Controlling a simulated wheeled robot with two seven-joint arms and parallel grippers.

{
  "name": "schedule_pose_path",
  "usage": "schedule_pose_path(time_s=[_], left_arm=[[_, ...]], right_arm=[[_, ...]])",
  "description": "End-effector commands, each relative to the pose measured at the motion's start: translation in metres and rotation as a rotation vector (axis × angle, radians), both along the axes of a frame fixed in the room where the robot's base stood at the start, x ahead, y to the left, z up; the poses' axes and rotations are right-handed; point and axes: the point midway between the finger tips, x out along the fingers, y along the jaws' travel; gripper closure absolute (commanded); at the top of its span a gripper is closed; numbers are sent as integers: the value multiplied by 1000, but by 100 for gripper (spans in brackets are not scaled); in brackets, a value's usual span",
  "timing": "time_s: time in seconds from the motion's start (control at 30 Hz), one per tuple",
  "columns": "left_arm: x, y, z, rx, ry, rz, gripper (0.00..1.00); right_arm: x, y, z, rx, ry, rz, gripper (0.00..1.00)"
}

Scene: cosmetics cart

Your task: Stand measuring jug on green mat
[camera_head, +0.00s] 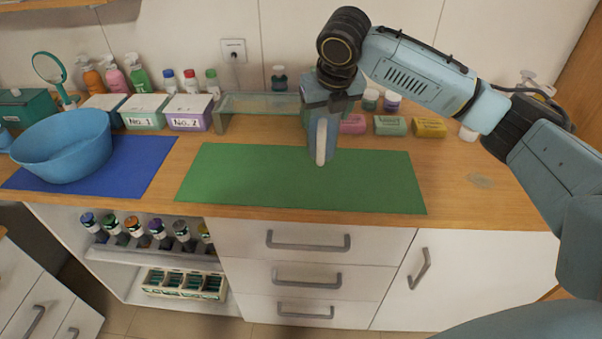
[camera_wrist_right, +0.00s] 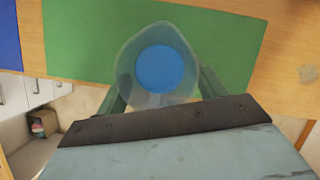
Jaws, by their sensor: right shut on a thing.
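The measuring jug (camera_wrist_right: 157,68) shows from above in the right wrist view, with a clear, pale wall and a blue inside bottom. My right gripper (camera_wrist_right: 160,92) is shut on it, one finger on each side. In the head view the jug (camera_head: 313,152) hangs or stands below my right gripper (camera_head: 324,118), roughly upright, with a pale upright strip facing the camera. It is over the back middle of the green mat (camera_head: 250,180). I cannot tell whether its base touches the mat. My left gripper is not in view.
A blue bowl (camera_head: 62,146) sits on a blue mat (camera_head: 140,178) at the left. Labelled boxes (camera_head: 188,122), bottles and a low glass shelf (camera_head: 262,103) line the back. Coloured packets (camera_head: 390,126) lie behind the mat's right side. The green mat is otherwise clear.

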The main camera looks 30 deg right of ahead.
Motion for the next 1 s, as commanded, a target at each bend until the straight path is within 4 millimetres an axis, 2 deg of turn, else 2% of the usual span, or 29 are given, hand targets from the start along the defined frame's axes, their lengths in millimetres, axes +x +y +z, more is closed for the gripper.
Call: schedule_pose_path(time_s=[0.13,0.4,0.63,0.83,1.0], left_arm=[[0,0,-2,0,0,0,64],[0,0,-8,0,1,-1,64],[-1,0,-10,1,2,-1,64],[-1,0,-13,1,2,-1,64],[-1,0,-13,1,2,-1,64]], right_arm=[[1,-2,-7,0,-1,36,83],[1,-2,-52,-1,1,40,83],[1,-2,-68,-1,0,39,83],[1,-2,-94,0,0,38,83],[1,-2,-98,0,-1,38,83]])
